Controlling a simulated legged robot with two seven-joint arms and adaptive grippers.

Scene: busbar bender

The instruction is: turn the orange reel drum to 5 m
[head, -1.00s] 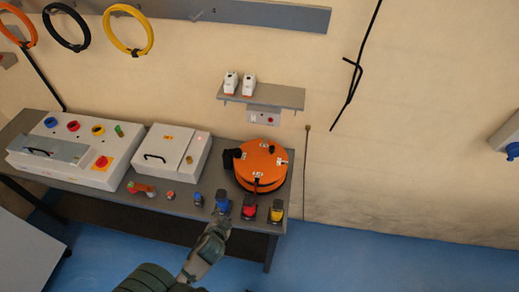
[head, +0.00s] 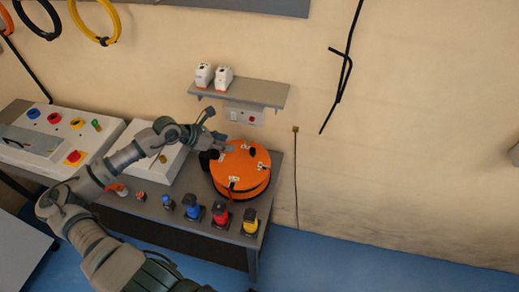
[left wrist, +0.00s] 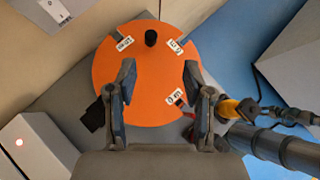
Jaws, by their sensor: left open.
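The orange reel drum (head: 241,169) lies flat on the bench, with white labels and a black knob (head: 253,152) on its top. My left gripper (head: 219,130) is open above the drum's far left part. In the left wrist view the open fingers (left wrist: 159,67) spread over the orange drum face (left wrist: 150,90), and nothing is between them. The black knob (left wrist: 151,38) stands beyond the fingertips, apart from them. One label (left wrist: 174,96) near the right finger seems to read 0 m; the other labels are hard to read. My right gripper is not seen.
Blue (head: 193,208), red (head: 220,213) and yellow (head: 250,222) connectors stand along the bench's front edge. A shelf (head: 240,92) with two white devices is on the wall behind the drum. A white box (head: 158,140) stands left, partly behind my arm.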

